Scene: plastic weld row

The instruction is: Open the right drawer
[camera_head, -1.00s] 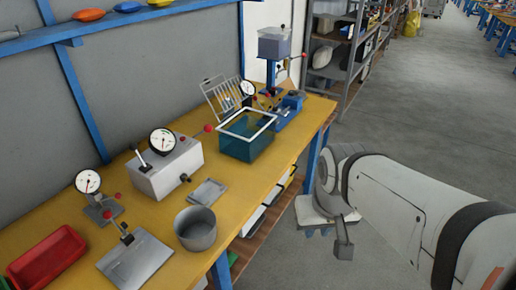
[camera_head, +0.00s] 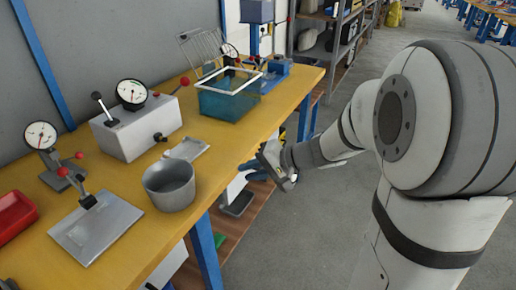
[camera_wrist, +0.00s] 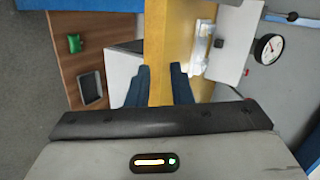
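A white drawer unit under the yellow tabletop shows partly in the head view (camera_head: 234,188), and a pale box-like front shows in the wrist view (camera_wrist: 122,68). I cannot tell for certain which drawer this is; its handle is not clear. My gripper (camera_head: 250,169) is at the table's front edge, close to the drawer unit. In the wrist view my gripper (camera_wrist: 161,72) has its two blue fingers apart, with the yellow table edge showing between them. Nothing is held. Whether a finger touches the table or drawer cannot be seen.
The yellow tabletop (camera_head: 115,262) carries a metal pot (camera_head: 170,186), a gauge box (camera_head: 137,125) and a teal bin (camera_head: 230,98). A blue table leg (camera_head: 205,252) stands left of my gripper. A brown lower shelf (camera_wrist: 78,60) holds a green item (camera_wrist: 75,43). Floor at right is free.

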